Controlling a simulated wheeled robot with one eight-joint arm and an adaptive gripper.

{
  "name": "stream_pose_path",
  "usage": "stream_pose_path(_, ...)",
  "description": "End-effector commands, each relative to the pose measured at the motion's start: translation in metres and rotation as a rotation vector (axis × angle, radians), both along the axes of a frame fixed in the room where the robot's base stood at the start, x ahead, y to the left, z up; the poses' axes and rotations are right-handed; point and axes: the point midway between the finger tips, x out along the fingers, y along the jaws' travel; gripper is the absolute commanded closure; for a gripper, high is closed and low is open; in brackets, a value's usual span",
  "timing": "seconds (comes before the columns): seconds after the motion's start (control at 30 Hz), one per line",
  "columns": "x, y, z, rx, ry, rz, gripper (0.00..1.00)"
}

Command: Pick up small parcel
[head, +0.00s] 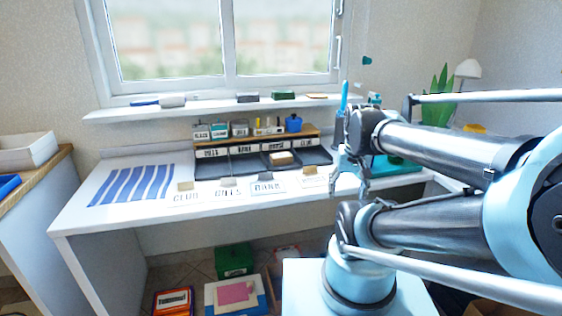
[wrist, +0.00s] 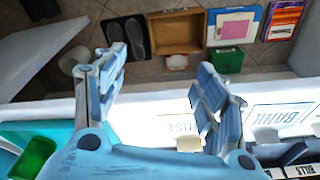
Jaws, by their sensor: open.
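A small tan box (head: 281,158), which looks like the small parcel, sits on the dark sorting tray (head: 240,168) on the white desk, toward the tray's right side. I cannot make it out in the wrist view. My gripper (head: 350,180) is to the right of the tan box, over the right part of the desk and apart from the box. In the wrist view my gripper (wrist: 160,64) is open, with nothing between its fingers. The desk's front edge and the floor show beyond them.
Labelled cards with small blocks, including the BANK card (head: 268,187), line the desk front. A striped blue mat (head: 133,185) lies at left. A green tray (head: 395,165) is at right. A wooden crate (wrist: 178,31) and other boxes stand on the floor below.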

Motion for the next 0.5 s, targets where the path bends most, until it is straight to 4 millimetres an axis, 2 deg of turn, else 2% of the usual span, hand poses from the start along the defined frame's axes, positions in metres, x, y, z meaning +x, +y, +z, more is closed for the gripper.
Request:
stream_pose_path(0.03, 0.011, 0.004, 0.012, 0.008, 0.007, -0.032, 0.35)
stream_pose_path(0.2, 0.048, 0.02, 0.049, 0.04, 0.032, -0.186, 0.35)
stream_pose_path(0.5, 0.119, 0.059, 0.101, 0.079, 0.08, -0.459, 0.35)
